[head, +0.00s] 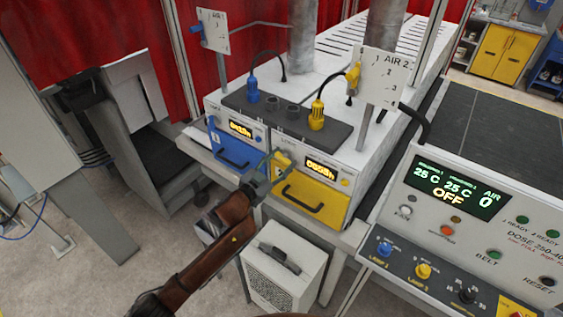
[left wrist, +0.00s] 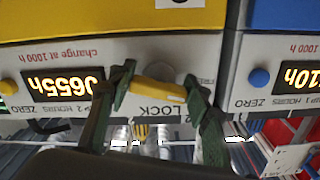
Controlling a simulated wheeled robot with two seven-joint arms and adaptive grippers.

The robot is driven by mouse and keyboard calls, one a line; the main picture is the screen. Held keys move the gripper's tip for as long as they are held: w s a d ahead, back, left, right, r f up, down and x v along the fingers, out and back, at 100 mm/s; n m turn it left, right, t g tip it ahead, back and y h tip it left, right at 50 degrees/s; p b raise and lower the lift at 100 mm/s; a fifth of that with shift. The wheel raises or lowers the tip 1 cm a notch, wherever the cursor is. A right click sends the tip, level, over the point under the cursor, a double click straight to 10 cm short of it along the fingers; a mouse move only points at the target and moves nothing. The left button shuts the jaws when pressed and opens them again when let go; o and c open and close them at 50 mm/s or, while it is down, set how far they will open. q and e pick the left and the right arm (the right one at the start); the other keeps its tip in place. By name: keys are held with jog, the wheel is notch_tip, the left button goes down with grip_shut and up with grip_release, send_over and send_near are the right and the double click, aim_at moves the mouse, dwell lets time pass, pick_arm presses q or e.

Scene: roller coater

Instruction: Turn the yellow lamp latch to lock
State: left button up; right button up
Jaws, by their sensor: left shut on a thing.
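The yellow lamp latch (head: 283,159) is on the white front panel of the lamp unit, left of the yellow drawer's hour display. In the left wrist view, which shows the panel upside down, the latch (left wrist: 160,89) lies almost level, slightly tilted, beside the printed word LOCK. My left gripper (head: 271,165) reaches it from the lower left. Its green fingers (left wrist: 158,78) stand on either side of the latch, at its two ends, and are shut on it. They partly hide the latch in the head view. My right gripper is not in view.
The yellow drawer (head: 312,203) with a black handle is below the latch, and the blue drawer (head: 232,150) is to its left. A grey-white box (head: 285,265) stands on the floor below. The control console (head: 470,205) is at the right.

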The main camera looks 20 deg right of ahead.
pick_arm(q)
jog(key=m, duration=0.4)
jog(key=shift+b, duration=0.3)
jog(key=m, duration=0.3)
jog(key=shift+r+m+b, duration=0.1)
jog(key=shift+m+b, duration=0.2)
jog(key=m, duration=0.3)
jog(key=shift+w+m+b, duration=0.1)
jog(key=shift+m+b, duration=0.2)
jog(key=shift+r+m, duration=0.15)
jog(key=shift+m, duration=1.45)
jog(key=o, duration=1.2)
jog(key=shift+a, duration=0.15)
